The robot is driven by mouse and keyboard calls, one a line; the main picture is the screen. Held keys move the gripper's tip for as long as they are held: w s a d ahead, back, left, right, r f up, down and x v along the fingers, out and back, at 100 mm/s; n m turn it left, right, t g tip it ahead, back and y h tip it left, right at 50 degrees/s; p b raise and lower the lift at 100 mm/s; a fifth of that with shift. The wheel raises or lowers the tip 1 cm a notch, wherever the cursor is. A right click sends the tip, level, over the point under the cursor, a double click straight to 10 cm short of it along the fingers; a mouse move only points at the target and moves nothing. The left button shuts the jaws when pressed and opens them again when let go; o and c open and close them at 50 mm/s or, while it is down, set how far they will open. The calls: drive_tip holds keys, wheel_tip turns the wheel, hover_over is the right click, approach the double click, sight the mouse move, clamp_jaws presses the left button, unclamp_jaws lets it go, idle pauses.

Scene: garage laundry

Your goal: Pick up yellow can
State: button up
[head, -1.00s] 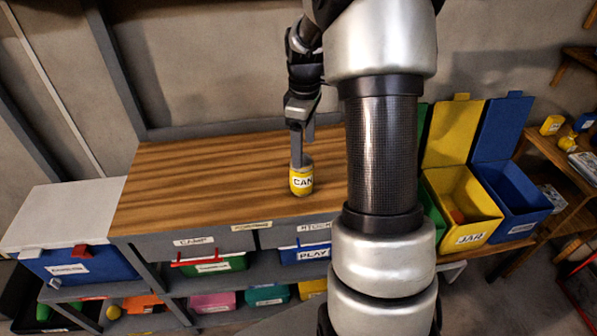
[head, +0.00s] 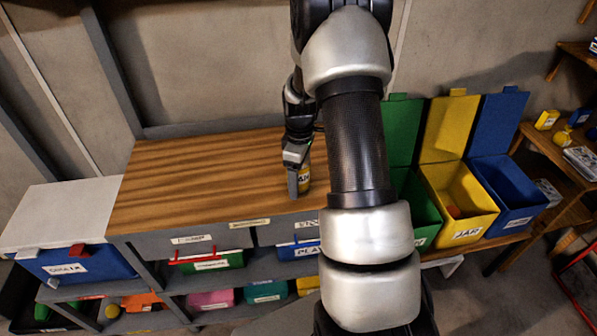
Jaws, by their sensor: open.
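The yellow can (head: 305,179) with a white label stands upright on the wooden top of the workbench (head: 195,185), near its front edge. My gripper (head: 298,184) points down at the can from above. One grey finger shows at the can's left and covers much of it. The other finger is hidden, so I cannot tell whether it is on the can's far side or whether either finger touches it. The gripper is open.
My arm hides the bench's right end. Open green (head: 416,212), yellow (head: 462,207) and blue (head: 510,200) bins stand to the right. A white-topped blue box (head: 75,263) is at the left. Labelled drawers and bins fill the bench front. The left bench top is clear.

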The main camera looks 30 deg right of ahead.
drive_tip(key=c, duration=1.1)
